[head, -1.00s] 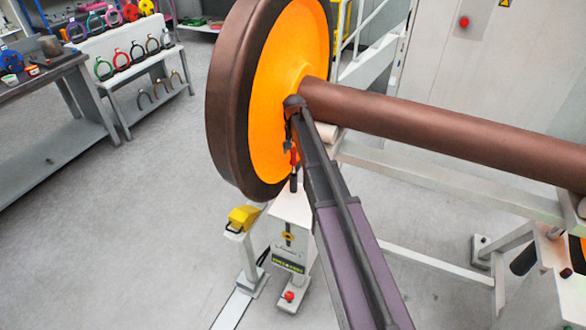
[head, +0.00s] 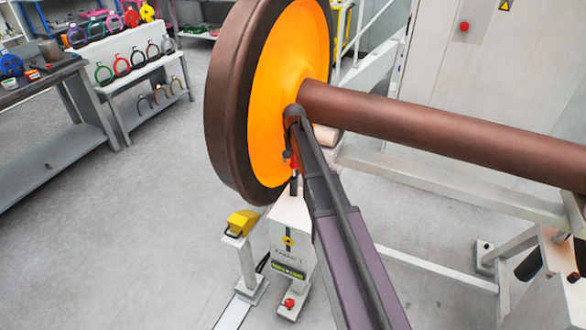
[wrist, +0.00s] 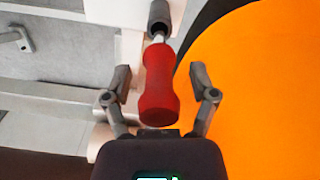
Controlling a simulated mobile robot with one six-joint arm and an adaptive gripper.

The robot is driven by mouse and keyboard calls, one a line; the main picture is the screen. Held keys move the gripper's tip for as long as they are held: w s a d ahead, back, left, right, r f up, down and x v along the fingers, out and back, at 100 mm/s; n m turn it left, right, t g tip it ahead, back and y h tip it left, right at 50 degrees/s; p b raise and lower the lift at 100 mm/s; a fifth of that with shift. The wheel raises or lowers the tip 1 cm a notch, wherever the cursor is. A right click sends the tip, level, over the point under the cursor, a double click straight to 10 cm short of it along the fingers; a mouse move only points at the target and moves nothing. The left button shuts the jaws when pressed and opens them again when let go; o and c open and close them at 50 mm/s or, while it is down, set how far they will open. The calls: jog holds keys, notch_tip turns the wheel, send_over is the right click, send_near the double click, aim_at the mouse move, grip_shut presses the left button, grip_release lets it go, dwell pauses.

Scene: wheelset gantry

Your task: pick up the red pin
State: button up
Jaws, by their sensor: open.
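The red pin (wrist: 158,88) shows in the wrist view as a red handle with a pale metal shank. Its far end meets a dark round socket (wrist: 160,17). My gripper (wrist: 160,78) is open, with one finger on each side of the red handle and a visible gap on both sides. In the head view only a small part of the red pin (head: 294,163) shows beside my arm, in front of the orange wheel face (head: 285,100). My arm hides most of the gripper there.
The large wheel with its brown axle (head: 440,125) stands close by my arm. A white post (head: 290,230) and a yellow-topped stand (head: 242,222) are below. Shelves with coloured rings (head: 130,60) are at the back left. Open floor lies to the left.

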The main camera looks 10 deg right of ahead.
jog(key=shift+c, duration=0.2)
grip_shut()
jog(key=shift+r, duration=0.15)
notch_tip(320, 180, up, 18)
jog(key=p, duration=1.8)
dwell(0.3)
notch_tip(320, 180, up, 11)
jog(key=p, duration=1.1)
jog(key=shift+r, duration=0.15)
dwell(1.1)
dwell(0.6)
